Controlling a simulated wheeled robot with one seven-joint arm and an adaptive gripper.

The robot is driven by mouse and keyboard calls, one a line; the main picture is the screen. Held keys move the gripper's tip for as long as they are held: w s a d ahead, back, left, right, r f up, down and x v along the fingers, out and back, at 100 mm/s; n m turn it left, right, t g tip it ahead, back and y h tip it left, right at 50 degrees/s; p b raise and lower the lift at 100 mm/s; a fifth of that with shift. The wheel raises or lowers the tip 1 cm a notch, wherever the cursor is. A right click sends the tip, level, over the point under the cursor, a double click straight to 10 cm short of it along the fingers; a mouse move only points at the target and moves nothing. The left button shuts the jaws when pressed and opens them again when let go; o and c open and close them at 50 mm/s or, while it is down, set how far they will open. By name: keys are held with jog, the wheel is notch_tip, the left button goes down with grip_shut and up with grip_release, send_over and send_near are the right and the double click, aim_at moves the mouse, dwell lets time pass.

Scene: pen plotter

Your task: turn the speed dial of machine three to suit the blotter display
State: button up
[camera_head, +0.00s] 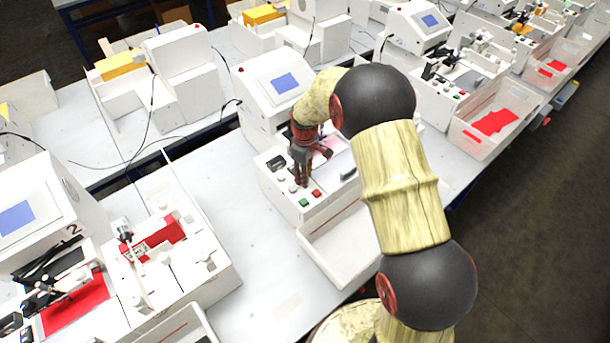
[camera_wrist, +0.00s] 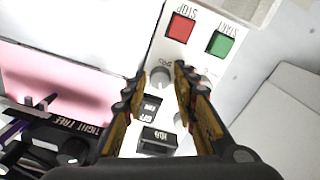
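The machine (camera_head: 262,118) in the middle of the head view has a lit blue display (camera_head: 285,82). Its text is too small to read, and I see no number on this machine. My gripper (camera_head: 301,180) points down over its front control panel (camera_head: 322,205). In the wrist view my gripper (camera_wrist: 157,77) is open, with one finger on each side of a round grey dial (camera_wrist: 160,77). I cannot tell whether the fingers touch it. The dial's label is small and upside down. A second round knob (camera_wrist: 180,119) is partly hidden by the right finger.
A red STOP button (camera_wrist: 180,27) and a green START button (camera_wrist: 222,43) are close beyond the fingertips. Black switches (camera_wrist: 156,139) lie between the fingers. A pink surface (camera_wrist: 70,85) is at left.

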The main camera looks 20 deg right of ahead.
jog(key=shift+c, duration=1.3)
jog(key=c, duration=0.4)
grip_shut()
jog(key=shift+m, duration=0.3)
jog(key=m, duration=0.3)
jog(key=shift+m, duration=2.6)
jog(key=o, duration=0.7)
grip_release()
jog(key=shift+c, duration=0.2)
